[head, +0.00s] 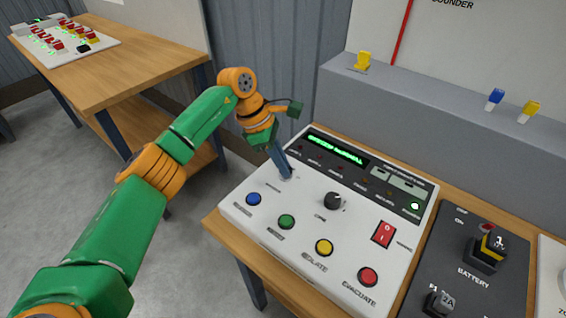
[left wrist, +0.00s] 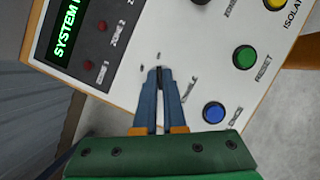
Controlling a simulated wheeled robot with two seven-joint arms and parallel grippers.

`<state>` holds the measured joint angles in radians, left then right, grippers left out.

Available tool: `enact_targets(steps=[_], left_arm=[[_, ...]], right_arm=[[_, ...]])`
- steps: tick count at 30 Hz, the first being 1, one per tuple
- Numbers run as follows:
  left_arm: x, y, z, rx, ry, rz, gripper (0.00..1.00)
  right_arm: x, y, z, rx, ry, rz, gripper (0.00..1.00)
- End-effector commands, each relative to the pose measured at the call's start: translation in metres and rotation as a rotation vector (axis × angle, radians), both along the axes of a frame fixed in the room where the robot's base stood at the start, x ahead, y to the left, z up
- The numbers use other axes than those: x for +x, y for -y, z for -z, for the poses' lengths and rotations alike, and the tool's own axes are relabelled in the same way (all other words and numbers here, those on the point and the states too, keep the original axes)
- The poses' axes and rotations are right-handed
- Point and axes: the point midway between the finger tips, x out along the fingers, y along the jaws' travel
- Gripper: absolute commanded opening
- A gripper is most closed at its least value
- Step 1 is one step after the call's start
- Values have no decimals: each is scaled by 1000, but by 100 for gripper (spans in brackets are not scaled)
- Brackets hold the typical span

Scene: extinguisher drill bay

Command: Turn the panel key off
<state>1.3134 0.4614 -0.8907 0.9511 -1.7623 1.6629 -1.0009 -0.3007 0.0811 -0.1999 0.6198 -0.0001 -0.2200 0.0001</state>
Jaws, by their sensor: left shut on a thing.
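The white control panel (head: 262,222) stands on a wooden bench, and its green display reads as lit. My left gripper (head: 287,173) points down at the panel's upper left, just below the display. In the left wrist view its fingers (left wrist: 159,74) are shut on a small dark thing, apparently the panel key (left wrist: 160,73). The fingers hide most of the key, and I cannot tell its turn angle. Small marks (left wrist: 158,56) show on the panel beside it. My right gripper is not in view.
Blue (head: 253,199), green (head: 286,222), yellow (head: 324,247) and red (head: 368,276) buttons line the panel's front. A dark battery panel (head: 459,249) stands beyond. A grey ledge (head: 430,105) rises behind.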

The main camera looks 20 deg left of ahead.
Motion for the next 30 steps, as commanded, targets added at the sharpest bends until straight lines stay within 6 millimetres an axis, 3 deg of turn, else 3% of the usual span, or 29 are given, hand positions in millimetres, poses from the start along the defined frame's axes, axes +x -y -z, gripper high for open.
enact_targets(steps=[11,30], left_arm=[[-1,0,1,2,0,-73,0],[-3,2,3,1,4,-631,0]], right_arm=[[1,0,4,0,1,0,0],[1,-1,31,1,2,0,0]])
